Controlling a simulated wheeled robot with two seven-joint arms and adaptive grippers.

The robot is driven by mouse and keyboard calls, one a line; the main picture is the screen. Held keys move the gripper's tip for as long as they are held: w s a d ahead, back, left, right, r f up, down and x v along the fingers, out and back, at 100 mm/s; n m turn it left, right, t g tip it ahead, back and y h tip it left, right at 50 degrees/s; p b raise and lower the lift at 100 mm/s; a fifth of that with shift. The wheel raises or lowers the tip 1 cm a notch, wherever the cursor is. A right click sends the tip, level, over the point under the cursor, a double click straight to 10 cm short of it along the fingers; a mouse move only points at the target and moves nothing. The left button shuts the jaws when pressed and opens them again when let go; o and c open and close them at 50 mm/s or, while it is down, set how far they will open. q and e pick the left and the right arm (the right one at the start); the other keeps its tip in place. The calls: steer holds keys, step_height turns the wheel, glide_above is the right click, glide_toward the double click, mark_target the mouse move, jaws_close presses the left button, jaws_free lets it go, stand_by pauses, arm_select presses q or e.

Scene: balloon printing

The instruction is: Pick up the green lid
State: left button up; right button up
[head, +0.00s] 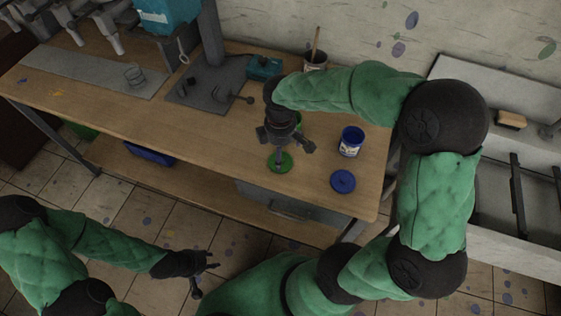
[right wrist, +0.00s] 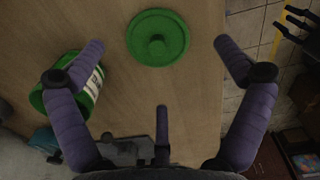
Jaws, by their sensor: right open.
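The green lid (head: 287,163) lies flat on the wooden table near its front edge, partly hidden by my right gripper. In the right wrist view the green lid (right wrist: 158,52) is round with a central knob, in front of the spread fingers. My right gripper (head: 284,147) is open and empty above the lid, pointing down; it also shows in the right wrist view (right wrist: 160,62). I cannot tell the exact gap. My left gripper (head: 206,274) is open and empty, low over the floor, away from the table.
A green can (right wrist: 42,98) stands beside my right gripper's left finger in the wrist view. A blue can (head: 350,143) and blue lid (head: 343,182) are right of the green lid. A brush cup (head: 315,61) stands behind. The table's left-front area is clear.

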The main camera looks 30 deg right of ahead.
step_height(320, 180, down, 5)
steer(key=shift+w+r+b, duration=0.1)
steer(key=shift+w+b, duration=0.05)
steer(key=shift+b, duration=0.95)
steer(key=c, duration=0.8)
